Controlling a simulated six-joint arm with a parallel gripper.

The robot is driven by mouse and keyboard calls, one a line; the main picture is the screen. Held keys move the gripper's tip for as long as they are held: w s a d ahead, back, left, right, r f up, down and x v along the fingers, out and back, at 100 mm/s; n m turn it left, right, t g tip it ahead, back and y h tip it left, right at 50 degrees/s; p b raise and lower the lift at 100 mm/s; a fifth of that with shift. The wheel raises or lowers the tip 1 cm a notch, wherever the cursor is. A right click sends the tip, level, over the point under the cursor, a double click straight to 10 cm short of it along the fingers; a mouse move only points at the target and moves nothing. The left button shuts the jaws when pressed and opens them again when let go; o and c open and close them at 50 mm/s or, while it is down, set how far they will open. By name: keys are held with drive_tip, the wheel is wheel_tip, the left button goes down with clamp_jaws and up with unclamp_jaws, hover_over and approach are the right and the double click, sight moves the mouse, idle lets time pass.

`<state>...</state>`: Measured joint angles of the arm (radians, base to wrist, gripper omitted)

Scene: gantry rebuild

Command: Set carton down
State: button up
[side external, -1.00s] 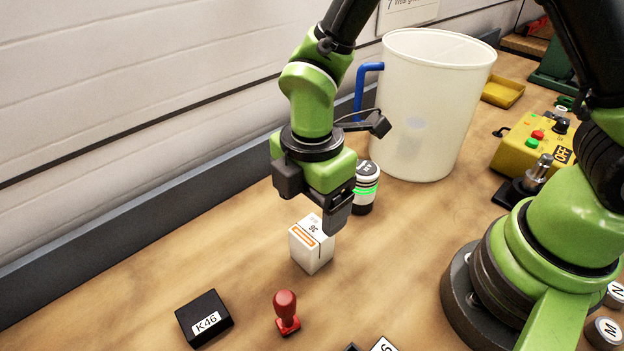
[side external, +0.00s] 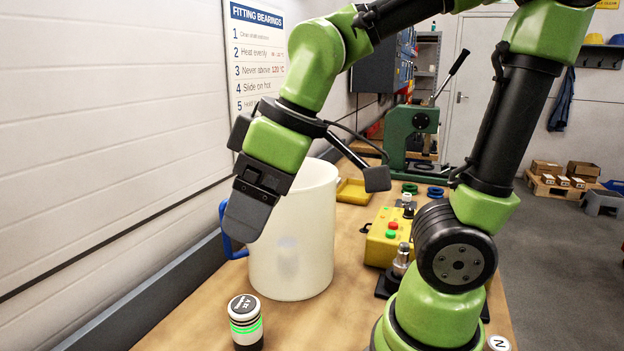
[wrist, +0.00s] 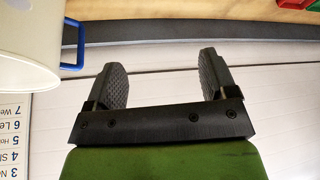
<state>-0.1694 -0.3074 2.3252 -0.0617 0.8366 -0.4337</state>
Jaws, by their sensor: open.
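The carton is in neither current view; one second ago it stood upright on the bench. In the wrist view the two fingers of my gripper (wrist: 161,68) stand wide apart. Only the wall shows between them, and they hold nothing.
A black and white canister (side external: 246,322) with a green band stands on the bench (side external: 190,320) in front of the jug. The jug's blue handle (side external: 228,240) is close below my gripper. A yellow control box (side external: 388,238), a yellow tray (side external: 354,191) and a green press (side external: 400,140) stand farther right.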

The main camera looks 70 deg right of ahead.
drive_tip(key=s+d+r+m+t, duration=0.2)
drive_tip(key=s+m, duration=0.3)
drive_tip(key=m, duration=0.2)
drive_tip(key=shift+s+d+r+t, duration=0.2)
drive_tip(key=shift+s+r+t, duration=0.1)
drive_tip(key=shift+t, duration=0.1)
